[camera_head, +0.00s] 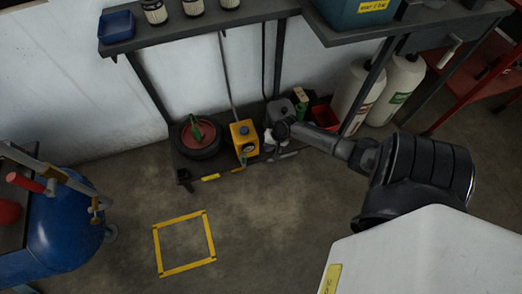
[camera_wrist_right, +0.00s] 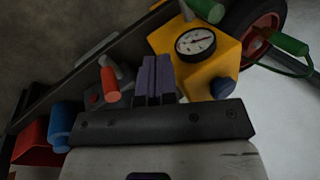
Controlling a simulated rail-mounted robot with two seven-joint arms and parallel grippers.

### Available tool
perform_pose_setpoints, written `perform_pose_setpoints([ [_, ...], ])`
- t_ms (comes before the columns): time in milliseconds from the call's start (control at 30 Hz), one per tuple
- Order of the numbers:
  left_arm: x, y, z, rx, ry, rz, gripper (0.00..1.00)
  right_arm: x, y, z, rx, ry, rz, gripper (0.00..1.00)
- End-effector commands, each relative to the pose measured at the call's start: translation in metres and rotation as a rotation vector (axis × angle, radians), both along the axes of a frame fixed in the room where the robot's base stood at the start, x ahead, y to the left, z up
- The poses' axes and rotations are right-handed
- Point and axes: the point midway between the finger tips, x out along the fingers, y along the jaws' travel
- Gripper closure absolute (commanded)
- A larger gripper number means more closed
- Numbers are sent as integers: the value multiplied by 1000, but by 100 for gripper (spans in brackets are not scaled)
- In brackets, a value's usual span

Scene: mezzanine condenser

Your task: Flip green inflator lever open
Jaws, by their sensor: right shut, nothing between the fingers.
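The yellow inflator (camera_head: 243,132) stands on the low shelf, with a round gauge on its front. In the right wrist view the inflator (camera_wrist_right: 224,58) shows its white-faced gauge (camera_wrist_right: 195,42) and a blue knob (camera_wrist_right: 222,87). A green handle (camera_wrist_right: 207,10), apparently the inflator lever, shows at the top edge, partly cut off; its pivot is unclear. In the head view it is a small green spot (camera_head: 243,160). My right gripper (camera_wrist_right: 155,80) is shut and empty beside the inflator, apart from the green handle. My left gripper is not in view.
A dark wheel with a red hub (camera_head: 201,140) lies beside the inflator, with a separate green handle (camera_wrist_right: 290,44) over it. An orange-handled lever (camera_wrist_right: 110,85) and a red bin (camera_head: 322,113) are nearby. The workbench (camera_head: 205,32) overhangs the shelf.

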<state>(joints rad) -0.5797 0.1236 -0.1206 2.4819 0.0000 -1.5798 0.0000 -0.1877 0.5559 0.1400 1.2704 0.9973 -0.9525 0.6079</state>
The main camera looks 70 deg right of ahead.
Motion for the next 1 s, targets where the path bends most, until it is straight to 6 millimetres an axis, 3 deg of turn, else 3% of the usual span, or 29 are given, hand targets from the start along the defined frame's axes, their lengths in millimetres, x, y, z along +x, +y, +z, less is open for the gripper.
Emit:
perform_pose_setpoints([
  [200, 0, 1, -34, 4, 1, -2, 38, 13, 9, -42, 0, 0, 2, 100],
  [533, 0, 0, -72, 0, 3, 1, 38, 32, 21, -90, -1, 1, 5, 100],
  [733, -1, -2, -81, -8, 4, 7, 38, 54, 33, -82, -3, -2, 7, 100],
  [1000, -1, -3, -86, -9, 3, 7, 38, 64, 40, -78, -3, 1, 7, 100],
])
